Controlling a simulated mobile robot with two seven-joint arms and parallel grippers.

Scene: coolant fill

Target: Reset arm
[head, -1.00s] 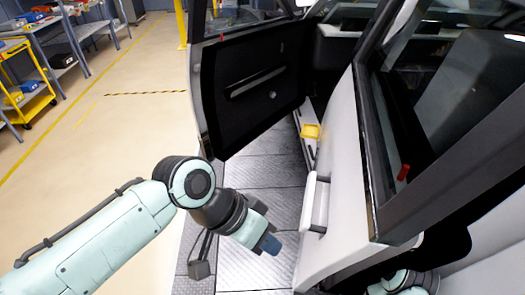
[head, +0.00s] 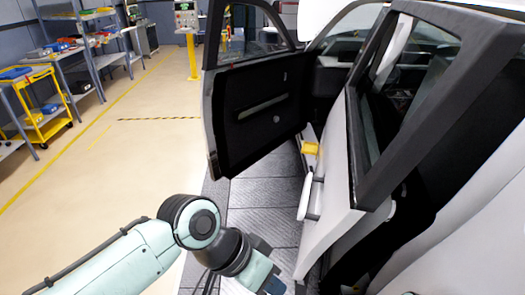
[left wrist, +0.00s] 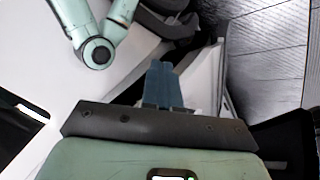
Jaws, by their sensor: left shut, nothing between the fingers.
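My left arm comes in from the lower left of the head view. Its gripper (head: 272,285) is at the bottom edge, in front of the metal floor plates and left of the near pale car door (head: 335,215). In the left wrist view the blue fingers (left wrist: 163,85) are together, with nothing between them. A teal arm link (left wrist: 97,50) of mine shows at the upper left there. My right gripper cannot be made out in either view.
An open car door with a black inner panel (head: 260,110) stands ahead. A yellow block (head: 310,148) sits by the sill. A yellow cart (head: 40,110) and shelves (head: 75,60) stand at the left. The pale floor (head: 140,155) between is clear.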

